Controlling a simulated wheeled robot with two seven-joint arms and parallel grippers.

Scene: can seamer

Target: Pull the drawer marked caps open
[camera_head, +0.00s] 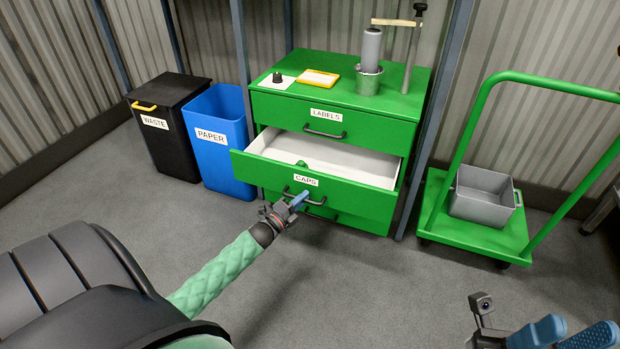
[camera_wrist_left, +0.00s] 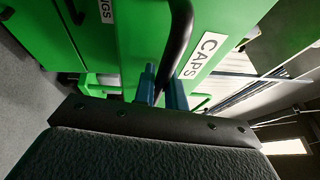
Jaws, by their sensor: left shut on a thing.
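The green drawer marked CAPS (camera_head: 348,190) stands partly open in the green cabinet (camera_head: 395,105), and its white inside shows. A small green round thing lies in it near the front left. My left gripper (camera_head: 300,198) is shut on the dark bar handle of this drawer. In the left wrist view the gripper's blue fingers (camera_wrist_left: 163,88) sit either side of the handle (camera_wrist_left: 178,45), beside the CAPS label (camera_wrist_left: 203,55). My right gripper (camera_head: 565,335) is at the bottom right, empty, its two blue fingers apart.
The LABELS drawer (camera_head: 350,126) above is closed. A can seamer with a can (camera_head: 368,80) stands on the cabinet top. A blue PAPER bin (camera_head: 215,130) and a black WASTE bin (camera_head: 165,120) stand left. A green trolley (camera_head: 465,235) with a grey crate (camera_head: 482,200) stands right.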

